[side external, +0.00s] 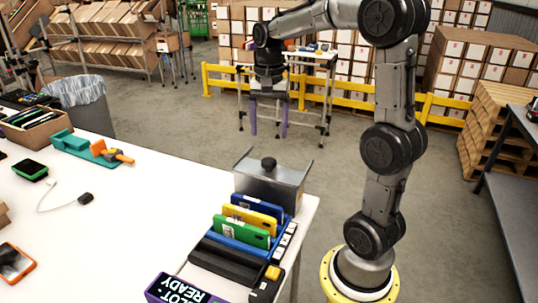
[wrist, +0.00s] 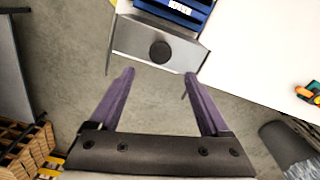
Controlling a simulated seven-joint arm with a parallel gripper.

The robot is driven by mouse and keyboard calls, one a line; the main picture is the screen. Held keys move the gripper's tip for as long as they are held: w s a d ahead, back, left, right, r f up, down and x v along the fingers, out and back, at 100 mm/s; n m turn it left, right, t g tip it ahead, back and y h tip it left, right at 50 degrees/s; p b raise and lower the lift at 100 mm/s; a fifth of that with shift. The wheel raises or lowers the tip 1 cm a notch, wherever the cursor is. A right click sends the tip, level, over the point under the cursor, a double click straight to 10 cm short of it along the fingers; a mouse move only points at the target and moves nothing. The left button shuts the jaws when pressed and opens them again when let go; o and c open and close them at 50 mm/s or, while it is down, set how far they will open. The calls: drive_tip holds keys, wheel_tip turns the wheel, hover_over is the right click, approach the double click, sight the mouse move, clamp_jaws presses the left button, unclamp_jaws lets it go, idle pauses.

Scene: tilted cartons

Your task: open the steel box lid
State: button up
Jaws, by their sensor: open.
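The steel box (side external: 268,194) stands at the right end of the white table. Its grey metal lid (side external: 290,174) lies on top, with flared side edges and a round black knob (side external: 268,164) in the middle. In the wrist view the lid (wrist: 130,40) and knob (wrist: 161,52) show just ahead of my fingertips.
A rack with blue, yellow and green cases (side external: 245,226) stands close in front of the box. A purple-edged sign (side external: 180,291) is at the table's front. A teal and orange tool (side external: 92,149) lies farther left. The middle of the white table (side external: 150,210) is clear.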

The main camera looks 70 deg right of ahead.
sight(269, 159)
wheel_tip(269, 159, down, 8)
drive_tip(key=shift+f, duration=0.25)
clamp_jaws()
idle(0.5)
